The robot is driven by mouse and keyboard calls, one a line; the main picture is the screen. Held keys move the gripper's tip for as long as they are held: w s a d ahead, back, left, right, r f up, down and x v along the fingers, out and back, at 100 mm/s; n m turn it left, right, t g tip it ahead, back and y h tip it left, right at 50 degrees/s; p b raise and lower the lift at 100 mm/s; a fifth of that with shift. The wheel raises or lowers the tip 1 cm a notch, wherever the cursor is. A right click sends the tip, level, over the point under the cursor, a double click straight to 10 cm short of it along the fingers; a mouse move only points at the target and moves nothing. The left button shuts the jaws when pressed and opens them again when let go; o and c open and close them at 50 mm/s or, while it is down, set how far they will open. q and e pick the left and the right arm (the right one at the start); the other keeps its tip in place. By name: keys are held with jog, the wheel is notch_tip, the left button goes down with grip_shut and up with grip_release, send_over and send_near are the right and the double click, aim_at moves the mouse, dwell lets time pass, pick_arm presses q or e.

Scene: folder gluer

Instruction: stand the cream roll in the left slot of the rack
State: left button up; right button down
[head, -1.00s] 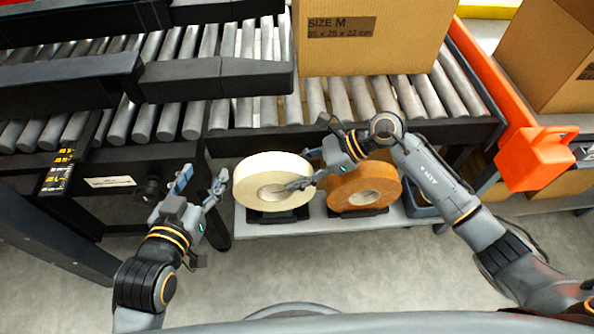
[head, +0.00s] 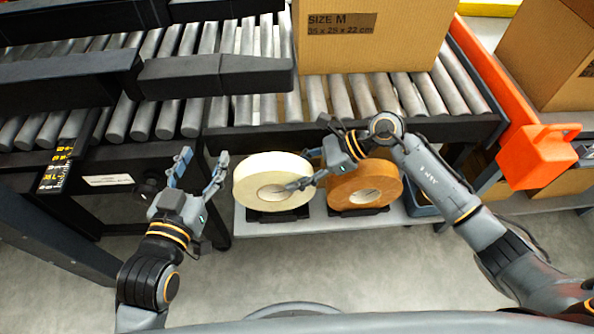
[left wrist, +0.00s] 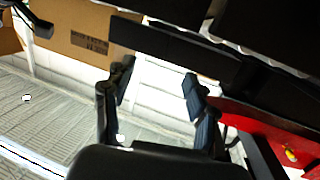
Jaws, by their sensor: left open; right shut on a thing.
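The cream roll (head: 262,169) is in the head view, above the left slot of the rack (head: 278,215). It appears upright with its flat face tilted toward me; whether its bottom rests fully in the slot is hard to tell. My right gripper (head: 303,170) is shut on the right side of its ring, one finger across its front face near the core. My left gripper (head: 203,168) is open and empty, to the left of the roll and apart from it. It also shows open in the left wrist view (left wrist: 158,76). The brown roll (head: 375,184) stands in the right slot.
The rack sits on a grey shelf (head: 415,222) below the roller conveyor (head: 345,98). A cardboard box (head: 375,40) lies on the conveyor. An orange part (head: 535,155) is at the right. A blue bin (head: 427,208) stands right of the brown roll.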

jog(key=shift+f, duration=0.1)
pick_arm(q)
notch_tip(320, 180, up, 7)
jog(key=t+h+b, duration=0.1)
jog(key=t, duration=0.3)
jog(key=shift+d+f, duration=0.2)
jog(key=shift+d, duration=0.25)
pick_arm(e)
jog(key=shift+f, duration=0.5)
dwell(0.3)
pick_arm(q)
jog(key=shift+s+r+b, duration=0.1)
jog(key=shift+b, duration=0.2)
pick_arm(e)
jog(key=shift+f, duration=0.1)
